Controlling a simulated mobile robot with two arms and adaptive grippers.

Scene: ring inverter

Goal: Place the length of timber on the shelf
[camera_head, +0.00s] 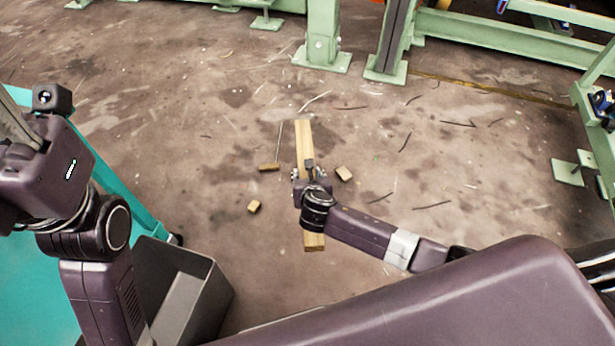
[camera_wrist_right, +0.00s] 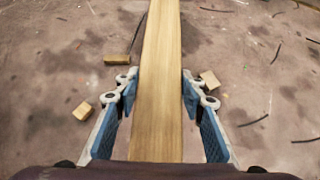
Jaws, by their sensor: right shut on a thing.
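The length of timber (camera_head: 304,138) is a long, pale wooden plank in the head view, running away from me below my right wrist. My right gripper (camera_head: 309,178) is over the middle of the plank, and the wrist hides part of it. In the right wrist view the timber (camera_wrist_right: 160,80) passes between the two blue-padded fingers of the right gripper (camera_wrist_right: 160,95), which are shut on its sides. My left arm is at the left of the head view; its gripper's fingers are not clearly shown. I cannot make out a shelf.
Small wood offcuts (camera_head: 254,206), (camera_head: 344,173) and thin dark strips lie on the stained floor. A grey bin (camera_head: 222,292) stands at lower left beside a teal surface (camera_head: 30,285). Green steel frames (camera_head: 322,35) stand at the back and right. The middle floor is mostly open.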

